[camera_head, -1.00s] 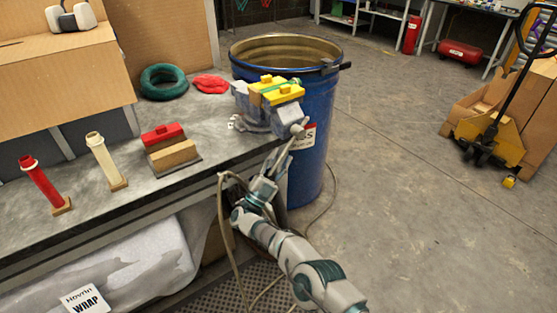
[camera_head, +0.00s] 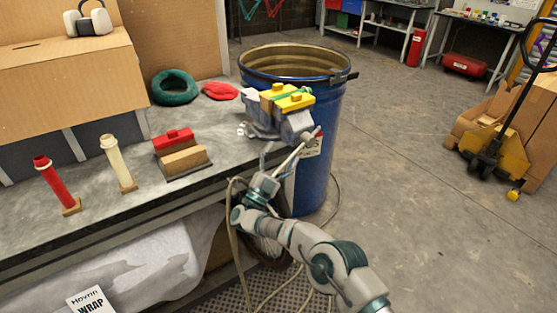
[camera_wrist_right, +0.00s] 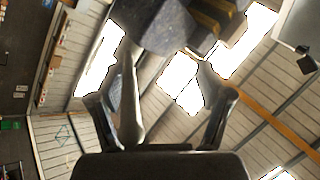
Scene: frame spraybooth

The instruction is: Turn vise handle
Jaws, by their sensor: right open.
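The grey vise (camera_head: 270,122) sits at the right end of the bench, with yellow blocks (camera_head: 287,98) and a green strap at its top. Its thin metal handle (camera_head: 308,138) slants down from the vise's front. My right gripper (camera_head: 278,160) is open, just below and in front of the vise, at the handle's lower part. In the right wrist view, the handle (camera_wrist_right: 130,95) runs between the open fingers, closer to the left one; contact is unclear. The vise's dark underside (camera_wrist_right: 160,22) shows above them. My left gripper is out of view.
A blue barrel (camera_head: 325,180) stands close behind the vise and gripper. A hose (camera_head: 236,235) hangs around my right arm. Red and cream cylinders, a red-topped block (camera_head: 175,138) and a green ring (camera_head: 174,88) stand on the grey bench (camera_head: 105,205).

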